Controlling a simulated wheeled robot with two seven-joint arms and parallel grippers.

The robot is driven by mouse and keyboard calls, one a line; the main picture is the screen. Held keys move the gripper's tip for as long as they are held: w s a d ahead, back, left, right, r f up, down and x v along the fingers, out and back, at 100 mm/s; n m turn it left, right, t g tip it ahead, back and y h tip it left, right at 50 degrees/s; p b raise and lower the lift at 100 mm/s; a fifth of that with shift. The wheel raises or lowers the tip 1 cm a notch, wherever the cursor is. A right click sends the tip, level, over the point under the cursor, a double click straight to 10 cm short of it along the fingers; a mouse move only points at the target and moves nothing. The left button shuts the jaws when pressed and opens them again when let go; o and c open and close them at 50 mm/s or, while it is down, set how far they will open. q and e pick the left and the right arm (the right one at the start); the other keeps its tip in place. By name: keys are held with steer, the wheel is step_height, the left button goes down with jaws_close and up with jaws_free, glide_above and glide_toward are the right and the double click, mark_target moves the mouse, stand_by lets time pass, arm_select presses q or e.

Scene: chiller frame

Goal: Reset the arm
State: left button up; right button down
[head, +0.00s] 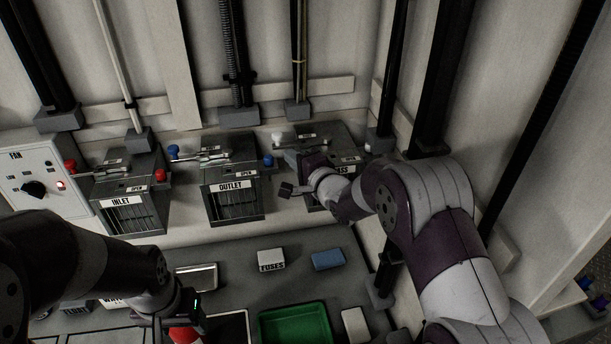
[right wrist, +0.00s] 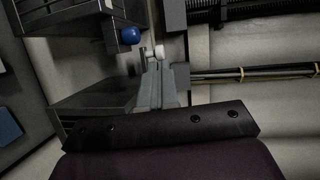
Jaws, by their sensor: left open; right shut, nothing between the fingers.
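My right arm reaches in from the right, and its right gripper (head: 292,159) is at the left side of the rightmost valve box (head: 329,132), whose label is partly covered. In the right wrist view the right gripper's fingers (right wrist: 157,84) are together and empty, close to a white knob (right wrist: 159,51); I cannot tell whether they touch it. My left arm comes in from the left, and its left gripper (head: 190,312) hangs low over the bench at the bottom. Its fingers are hard to make out, and a red and white item (head: 184,336) lies just below it.
The OUTLET box (head: 232,190) with blue knobs and the INLET box (head: 133,202) with red knobs stand left of it. A FAN panel (head: 40,180) is at far left. A FUSES box (head: 271,260), blue block (head: 327,260) and green tray (head: 294,309) sit on the bench. Vertical pipes stand behind.

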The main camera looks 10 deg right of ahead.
steer(key=s+d+f+n+g+h+b, duration=0.1)
steer(key=s+d+f+n+g+h, duration=0.25)
steer(key=s+d+f+n, duration=0.35)
steer(key=s+d+f+n+g+h, duration=0.2)
steer(key=s+f+g+h, duration=0.15)
steer(key=s, duration=0.45)
steer(key=s+d+n+g, duration=0.2)
steer(key=s+g, duration=0.1)
steer(key=s, duration=0.6)
steer(key=s+d+n+g, duration=0.2)
steer(key=s+g, duration=0.1)
steer(key=s, duration=0.6)
steer(key=shift+s+d+r, duration=0.3)
steer(key=shift+s+r, duration=0.05)
